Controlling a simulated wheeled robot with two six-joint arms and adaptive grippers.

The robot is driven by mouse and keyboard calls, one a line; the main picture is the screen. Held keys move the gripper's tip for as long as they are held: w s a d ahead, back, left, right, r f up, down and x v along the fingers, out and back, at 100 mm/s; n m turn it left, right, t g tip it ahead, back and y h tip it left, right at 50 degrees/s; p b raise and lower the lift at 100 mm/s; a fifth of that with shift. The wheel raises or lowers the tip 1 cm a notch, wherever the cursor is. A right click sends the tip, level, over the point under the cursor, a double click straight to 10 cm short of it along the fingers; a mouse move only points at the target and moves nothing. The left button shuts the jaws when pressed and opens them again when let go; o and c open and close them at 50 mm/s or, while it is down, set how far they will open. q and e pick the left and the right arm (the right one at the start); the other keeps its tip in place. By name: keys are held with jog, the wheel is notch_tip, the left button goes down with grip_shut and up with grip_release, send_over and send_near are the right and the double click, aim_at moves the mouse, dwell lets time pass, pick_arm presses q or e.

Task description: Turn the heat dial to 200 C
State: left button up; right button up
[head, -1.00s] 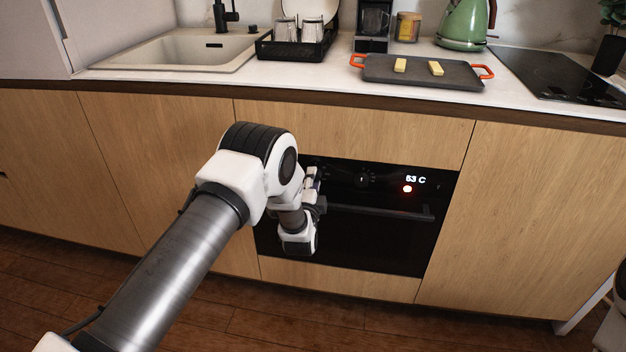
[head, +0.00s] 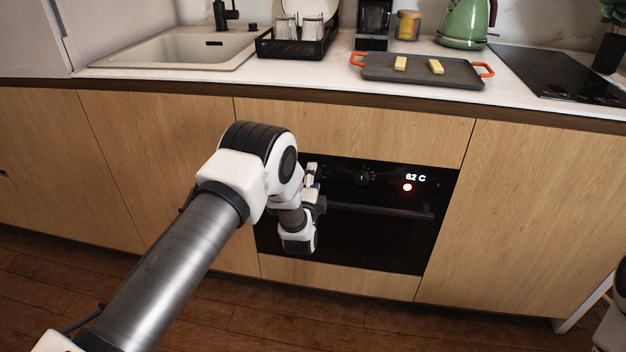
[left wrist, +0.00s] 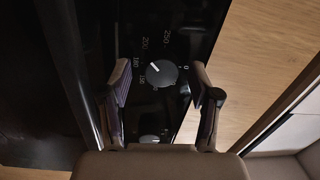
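The heat dial (left wrist: 159,73) is a round dark knob in the left wrist view, with 250, 200 and lower numbers printed around it. Its white mark points to the upper left, roughly toward 200 or the number just below; I cannot read it exactly. My left gripper (left wrist: 162,86) is open, one finger on each side of the dial; contact is not clear. In the head view my left gripper (head: 314,178) is at the left of the oven panel and hides this dial. The oven display (head: 415,177) reads 62 C above a red light (head: 407,187). My right gripper is out of view.
A second knob (head: 361,178) sits right of my gripper; it also shows in the left wrist view (left wrist: 150,139). The oven handle (head: 385,211) runs below the panel. The counter above holds a tray (head: 385,68) and kettle (head: 463,24).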

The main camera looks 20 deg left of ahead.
pick_arm(q)
jog(key=v, duration=1.2)
